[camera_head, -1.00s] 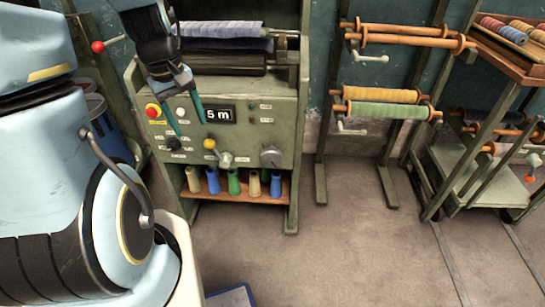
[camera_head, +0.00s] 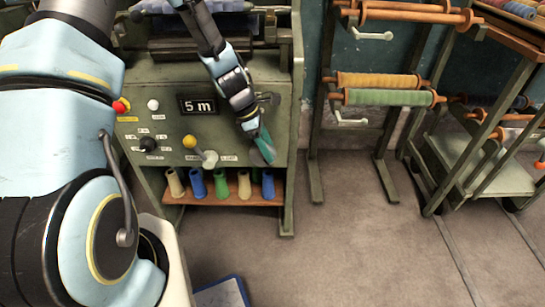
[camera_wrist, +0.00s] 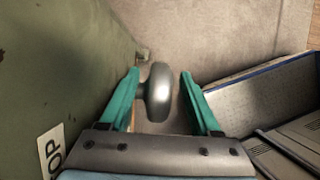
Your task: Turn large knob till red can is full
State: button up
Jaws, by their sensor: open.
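The large grey knob (camera_head: 256,158) sits at the lower right of the green machine's panel (camera_head: 225,128), partly hidden by my gripper. My gripper (camera_head: 265,148) has teal fingers and is at this knob. In the wrist view, the knob (camera_wrist: 158,90) lies between the two open fingers of my gripper (camera_wrist: 160,84), with a gap visible on each side. The display (camera_head: 199,105) reads 5 m. I cannot make out a red can in either view.
Several spools stand on the shelf (camera_head: 228,200) below. A blue-edged tray (camera_head: 224,292) lies on the floor. Roller racks (camera_head: 390,90) stand to the right.

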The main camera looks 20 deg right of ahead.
jog(key=shift+x, duration=2.1)
grip_shut()
